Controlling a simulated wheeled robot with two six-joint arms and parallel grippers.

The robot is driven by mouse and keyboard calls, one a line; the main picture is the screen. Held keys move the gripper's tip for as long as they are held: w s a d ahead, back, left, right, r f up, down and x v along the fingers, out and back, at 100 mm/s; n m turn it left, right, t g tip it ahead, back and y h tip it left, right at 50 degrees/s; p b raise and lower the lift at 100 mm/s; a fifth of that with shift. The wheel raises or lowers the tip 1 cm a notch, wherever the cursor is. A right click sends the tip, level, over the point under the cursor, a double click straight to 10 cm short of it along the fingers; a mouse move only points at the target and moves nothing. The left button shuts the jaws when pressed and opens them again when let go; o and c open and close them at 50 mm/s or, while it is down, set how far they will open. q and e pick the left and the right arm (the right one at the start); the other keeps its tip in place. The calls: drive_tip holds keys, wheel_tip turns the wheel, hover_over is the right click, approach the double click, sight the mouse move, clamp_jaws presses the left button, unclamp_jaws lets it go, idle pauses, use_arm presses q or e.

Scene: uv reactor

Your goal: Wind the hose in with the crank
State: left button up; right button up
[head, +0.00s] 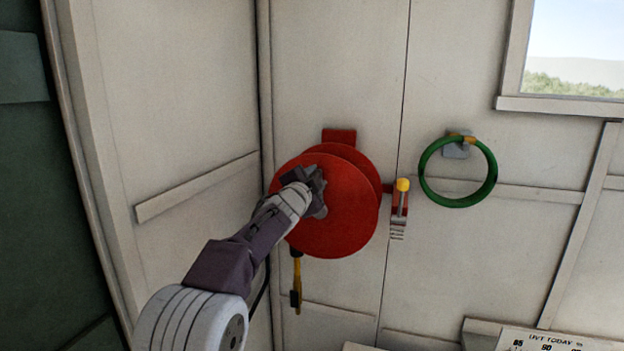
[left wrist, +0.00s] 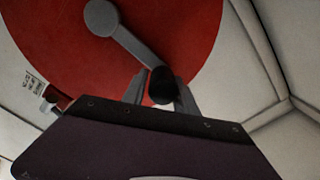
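The round red hose reel (head: 345,225) is fixed to the pale wall, and its red disc (left wrist: 60,60) fills much of the left wrist view. The grey crank arm (left wrist: 130,42) runs from the disc's hub down to a black crank handle (left wrist: 161,86). My left gripper (head: 316,185) is in front of the disc. In the left wrist view its fingers lie on both sides of the handle, closed on it. A yellow-and-black hose end (head: 296,282) hangs below the reel. My right gripper is out of view.
A green ring (head: 456,204) hangs on a wall hook further right. A window (head: 575,50) is at the upper right, and a printed sign (head: 545,341) at the lower right.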

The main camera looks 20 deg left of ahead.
use_arm(q)
drive_tip(key=shift+o, duration=1.1)
drive_tip(key=shift+d, duration=0.5)
drive_tip(key=shift+s+a, duration=0.15)
drive_tip(key=shift+a, duration=0.05)
drive_tip(key=s+b, duration=0.2)
drive_tip(key=s, duration=0.6)
drive_tip(key=shift+s+b, duration=0.35)
drive_tip(key=shift+b, duration=0.05)
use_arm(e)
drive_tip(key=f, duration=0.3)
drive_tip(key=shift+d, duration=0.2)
